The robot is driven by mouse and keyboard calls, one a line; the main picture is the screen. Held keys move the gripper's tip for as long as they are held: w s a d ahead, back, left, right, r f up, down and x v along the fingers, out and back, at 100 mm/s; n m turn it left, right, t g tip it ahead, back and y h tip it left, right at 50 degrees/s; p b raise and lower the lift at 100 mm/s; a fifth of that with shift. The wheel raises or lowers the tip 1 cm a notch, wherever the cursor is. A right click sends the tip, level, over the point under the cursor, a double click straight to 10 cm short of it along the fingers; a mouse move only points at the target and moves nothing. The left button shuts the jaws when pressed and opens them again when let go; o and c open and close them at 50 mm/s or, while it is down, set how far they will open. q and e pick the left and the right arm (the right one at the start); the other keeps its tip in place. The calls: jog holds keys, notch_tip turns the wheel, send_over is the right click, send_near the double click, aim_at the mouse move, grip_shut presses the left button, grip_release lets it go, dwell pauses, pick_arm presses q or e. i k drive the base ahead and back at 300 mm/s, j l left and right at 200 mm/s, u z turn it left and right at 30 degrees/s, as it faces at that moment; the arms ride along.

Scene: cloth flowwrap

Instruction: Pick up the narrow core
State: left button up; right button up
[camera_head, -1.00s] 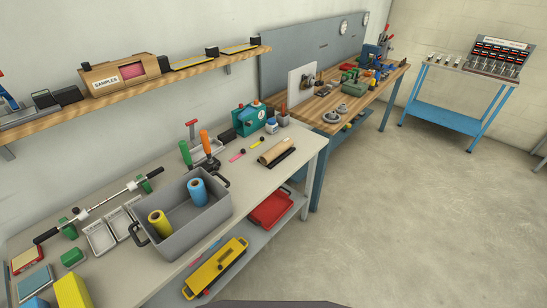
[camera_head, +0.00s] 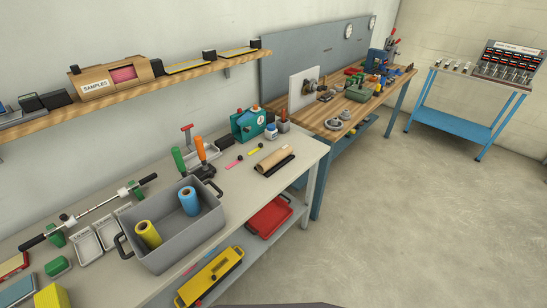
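I cannot tell for certain which thing is the narrow core. A tan roll (camera_head: 273,159) lies on the near grey bench, with a thinner black bar or roll (camera_head: 281,165) close along its front side. A blue roll (camera_head: 189,202) and a yellow roll (camera_head: 148,234) stand in a grey bin (camera_head: 178,251) with black handles. A metal rod (camera_head: 96,210) with white collars and black ends lies across green supports to the left of the bin. Neither gripper shows in the head view.
Shallow labelled trays (camera_head: 87,245) lie beside the bin. Green- and orange-handled tools and a teal machine (camera_head: 248,123) stand behind it. A lower shelf holds a yellow case (camera_head: 211,276) and a red tray (camera_head: 270,218). A wooden workbench (camera_head: 333,121) adjoins; open floor (camera_head: 400,220) lies right.

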aim_at(263, 166)
jog(key=i+l+u, duration=0.35)
jog(key=l, duration=0.3)
jog(key=i+l+u, duration=0.35)
jog(key=l, duration=0.45)
jog(key=i+l+u, duration=0.2)
jog(key=l+u, duration=0.15)
jog(key=l, duration=0.45)
jog(key=i+l+u, duration=0.1)
jog(key=l+u, duration=0.25)
jog(key=l, duration=0.5)
jog(key=l+u, duration=0.4)
jog(key=l, duration=0.5)
